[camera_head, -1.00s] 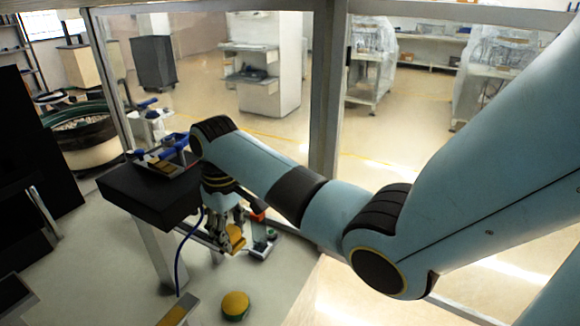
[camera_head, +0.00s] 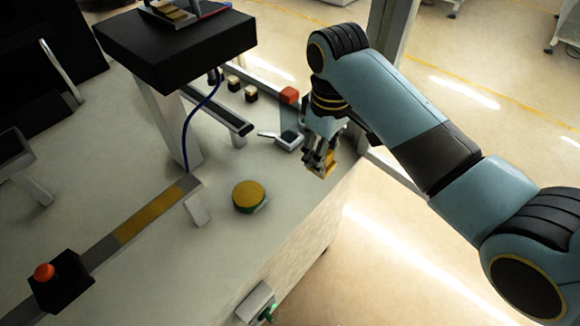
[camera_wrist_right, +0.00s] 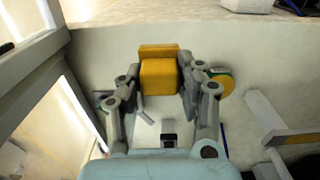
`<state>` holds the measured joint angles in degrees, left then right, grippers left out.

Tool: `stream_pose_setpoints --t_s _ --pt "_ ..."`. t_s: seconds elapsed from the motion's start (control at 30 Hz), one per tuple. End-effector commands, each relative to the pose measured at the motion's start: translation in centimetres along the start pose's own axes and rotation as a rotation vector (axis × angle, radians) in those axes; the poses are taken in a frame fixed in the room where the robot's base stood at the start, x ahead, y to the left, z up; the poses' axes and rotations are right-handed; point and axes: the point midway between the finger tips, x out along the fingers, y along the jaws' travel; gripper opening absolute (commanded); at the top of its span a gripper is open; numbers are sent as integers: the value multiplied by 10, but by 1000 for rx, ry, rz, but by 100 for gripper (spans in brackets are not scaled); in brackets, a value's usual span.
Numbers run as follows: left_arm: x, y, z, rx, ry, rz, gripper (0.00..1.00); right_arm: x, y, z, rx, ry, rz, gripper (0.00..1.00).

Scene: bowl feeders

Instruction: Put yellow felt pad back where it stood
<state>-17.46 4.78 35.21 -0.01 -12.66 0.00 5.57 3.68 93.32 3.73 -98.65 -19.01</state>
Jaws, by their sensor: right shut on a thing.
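The yellow felt pad (camera_head: 330,163) is held in the fingers of my right gripper (camera_head: 321,162), above the light table near its right edge. In the right wrist view the pad (camera_wrist_right: 159,76) looks like a yellow block with a wider yellow part behind it. The right gripper's fingers (camera_wrist_right: 158,92) close on it from both sides. The gap between pad and tabletop is hard to judge. My left gripper is not in view.
A round yellow-topped, green-sided piece (camera_head: 248,195) lies on the table left of the gripper. A red block (camera_head: 289,95) and small dark-and-tan blocks (camera_head: 251,93) stand behind. A rail with a yellow strip (camera_head: 150,215) crosses the left. Bare table (camera_head: 215,265) lies in front.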

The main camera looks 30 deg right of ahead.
Motion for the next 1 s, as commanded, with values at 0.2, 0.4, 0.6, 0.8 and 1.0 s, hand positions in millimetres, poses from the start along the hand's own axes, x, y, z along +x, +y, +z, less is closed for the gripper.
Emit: stream_pose_setpoints --t_s 0.2,0.4,0.6,0.8,1.0 --pt "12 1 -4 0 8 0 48 34 -4 -56 -1 0 -1 1" --pt "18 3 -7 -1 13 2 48 49 -6 -81 -1 0 0 1" --pt "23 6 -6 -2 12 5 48 72 -7 -83 -1 -4 0 1" --pt "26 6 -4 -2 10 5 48 90 -6 -84 0 0 1 1" --pt "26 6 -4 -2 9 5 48 90 -6 -83 0 1 1 1"
